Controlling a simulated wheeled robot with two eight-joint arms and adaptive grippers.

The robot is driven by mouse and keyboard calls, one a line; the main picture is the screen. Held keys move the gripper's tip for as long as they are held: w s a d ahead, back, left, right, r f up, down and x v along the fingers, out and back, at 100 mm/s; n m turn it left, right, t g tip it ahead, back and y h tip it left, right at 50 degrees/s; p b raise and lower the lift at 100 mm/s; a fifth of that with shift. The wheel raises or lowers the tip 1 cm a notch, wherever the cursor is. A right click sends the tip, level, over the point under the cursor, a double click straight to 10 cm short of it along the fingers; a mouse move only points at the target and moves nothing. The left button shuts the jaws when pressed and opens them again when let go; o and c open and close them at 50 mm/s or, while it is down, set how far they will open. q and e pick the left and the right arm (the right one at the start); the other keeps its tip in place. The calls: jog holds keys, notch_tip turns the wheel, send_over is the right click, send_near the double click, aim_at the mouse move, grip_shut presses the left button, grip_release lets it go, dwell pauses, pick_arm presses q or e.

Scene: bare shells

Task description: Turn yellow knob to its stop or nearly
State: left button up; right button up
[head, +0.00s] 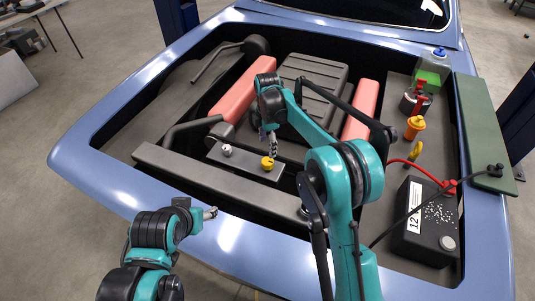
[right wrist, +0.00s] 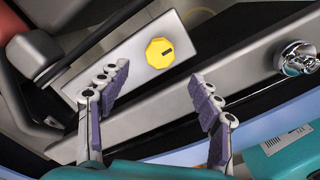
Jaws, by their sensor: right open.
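The yellow knob (head: 268,163) sits on a light grey panel (head: 246,165) inside the engine bay. In the right wrist view the yellow knob (right wrist: 160,53) is many-sided with a dark mark pointing right. My right gripper (head: 271,150) is over the knob in the head view. In the right wrist view its two purple-padded fingers (right wrist: 161,85) are spread and empty, with the knob ahead of their tips, apart from them. My left gripper (head: 208,213) hangs near the front edge of the car; its jaw opening is too small to tell.
A grey crossbar (head: 215,184) runs in front. A black battery (head: 425,222), an orange cap (head: 414,126) and a red cable (head: 415,168) lie right of my right arm.

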jog(key=shift+r, duration=1.8)
jog(key=s+d+r+m+t, duration=0.3)
jog(key=s+d+r+m, duration=0.7)
jog(key=s, duration=0.4)
pick_arm(q)
jog(key=shift+f+b, duration=0.35)
jog(key=shift+f, duration=0.05)
pick_arm(e)
jog(key=s+d+f+m+t, duration=0.2)
jog(key=s+d+f+m, duration=0.1)
jog(key=s+m, duration=0.3)
jog(key=s+d+f+m+t, duration=0.2)
jog(key=s+m, duration=0.4)
jog(key=s, duration=0.5)
jog(key=d+f, duration=0.1)
jog(key=d, duration=0.1)
jog(key=shift+d+f, duration=0.35)
pick_arm(q)
jog(key=shift+c, duration=0.2)
